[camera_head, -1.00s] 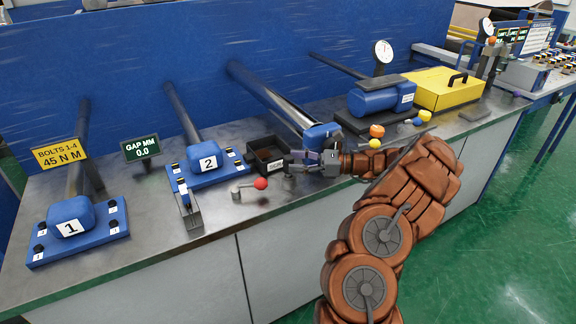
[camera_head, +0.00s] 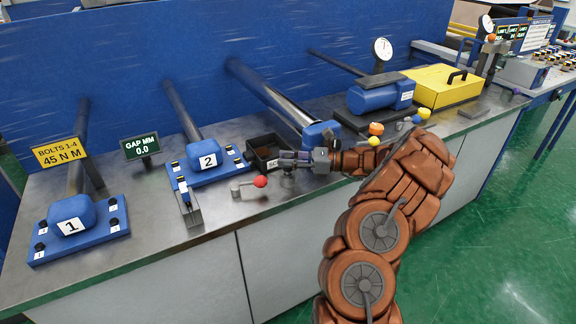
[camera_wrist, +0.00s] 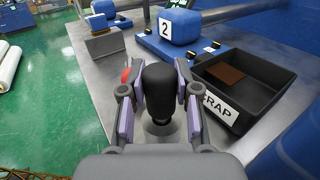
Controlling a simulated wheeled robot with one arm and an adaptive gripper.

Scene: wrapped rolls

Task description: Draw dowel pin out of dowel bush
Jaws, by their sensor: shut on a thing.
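A black knob (camera_wrist: 158,88), which looks like the head of the dowel pin, stands between the fingers of my gripper (camera_wrist: 156,100) in the wrist view. The finger pads press on it from both sides. Below the knob a narrower black neck meets a round grey base (camera_wrist: 160,130), likely the dowel bush. How deep the pin sits is hidden. In the head view my gripper (camera_head: 288,159) is over the small grey bush (camera_head: 288,179) at the bench's front, and it covers the knob.
A black scrap tray (camera_wrist: 259,103) is close beside my gripper on the right in the wrist view. A red ball on a lever (camera_head: 260,181) stands just left in the head view. Blue blocks 1 (camera_head: 72,218) and 2 (camera_head: 205,158) are further left. Bare bench lies in front.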

